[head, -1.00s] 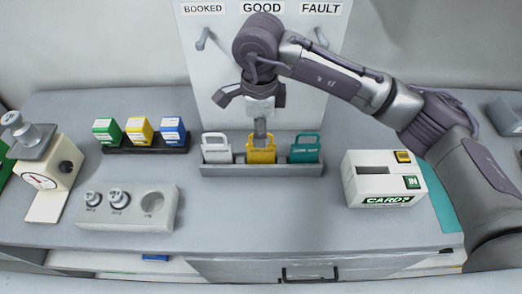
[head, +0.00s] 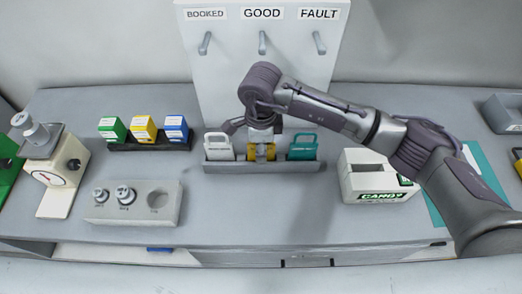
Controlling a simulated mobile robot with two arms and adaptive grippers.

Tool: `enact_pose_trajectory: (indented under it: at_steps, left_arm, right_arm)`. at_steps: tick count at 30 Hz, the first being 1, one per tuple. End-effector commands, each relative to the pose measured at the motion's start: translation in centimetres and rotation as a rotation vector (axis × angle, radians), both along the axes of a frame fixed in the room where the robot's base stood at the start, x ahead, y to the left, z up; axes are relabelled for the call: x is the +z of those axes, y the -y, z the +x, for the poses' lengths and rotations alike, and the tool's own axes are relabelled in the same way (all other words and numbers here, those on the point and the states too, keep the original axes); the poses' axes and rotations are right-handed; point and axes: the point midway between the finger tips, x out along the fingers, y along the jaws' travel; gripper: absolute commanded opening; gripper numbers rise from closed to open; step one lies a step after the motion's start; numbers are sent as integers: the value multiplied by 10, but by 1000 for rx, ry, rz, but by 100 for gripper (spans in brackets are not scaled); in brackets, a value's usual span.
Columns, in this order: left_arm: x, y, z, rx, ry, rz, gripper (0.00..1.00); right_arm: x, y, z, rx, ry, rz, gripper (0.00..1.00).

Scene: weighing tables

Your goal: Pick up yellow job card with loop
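The yellow job card (head: 271,154) stands in the middle of the grey card rack (head: 240,168), between a white card (head: 218,147) and a teal card (head: 302,147). My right gripper (head: 262,149) points down right at the yellow card and covers its upper part, so its loop is hidden. Its fingers overlap the card in the picture; whether they are closed on it, I cannot tell. My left gripper is not in view.
A board with hooks (head: 262,60) rises behind the rack. Yellow, green and blue boxes, a weight block (head: 135,206) and a scale (head: 58,172) are to the left. The front middle of the table is clear.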

Motion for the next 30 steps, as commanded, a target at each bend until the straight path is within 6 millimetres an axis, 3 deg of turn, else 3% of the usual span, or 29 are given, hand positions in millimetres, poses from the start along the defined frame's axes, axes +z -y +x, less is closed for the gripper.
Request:
enact_pose_trajectory:
  at_steps: [1, 5, 20, 27, 30]
  left_arm:
    - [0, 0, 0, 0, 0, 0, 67]
    - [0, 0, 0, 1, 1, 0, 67]
    - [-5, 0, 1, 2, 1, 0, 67]
    - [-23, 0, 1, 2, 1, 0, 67]
    - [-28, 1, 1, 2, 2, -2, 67]
  right_arm:
    - [0, 0, 0, 0, 0, 0, 21]
    - [0, 0, 0, 0, 0, 0, 0]
    - [6, 0, 1, 0, 2, 1, 0]
    - [38, 0, 1, 1, 6, 1, 0]
    - [49, 11, -13, 1, 4, 1, 0]
